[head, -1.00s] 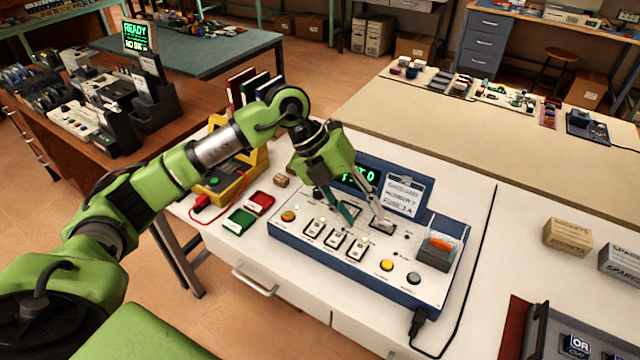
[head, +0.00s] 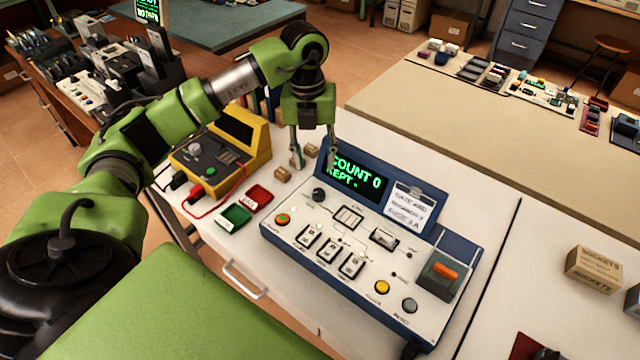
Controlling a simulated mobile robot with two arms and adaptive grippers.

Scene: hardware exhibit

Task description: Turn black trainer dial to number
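The trainer (head: 365,250) is a blue box with a white sloped panel on the white bench. Its small black dial (head: 319,195) sits at the panel's upper left, upright and uncovered; its pointer setting is too small to read. The green display (head: 356,177) behind it reads "COUNT 0" and "KEPT -". My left gripper (head: 312,163) points down with its two fingers spread and nothing held between them. In the picture it appears just above the dial, apart from it. My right gripper is not in view.
The panel also has several switches (head: 330,251), a yellow button (head: 383,287), a grey button (head: 409,306) and an orange rocker (head: 446,271). A note card (head: 410,204) stands behind.

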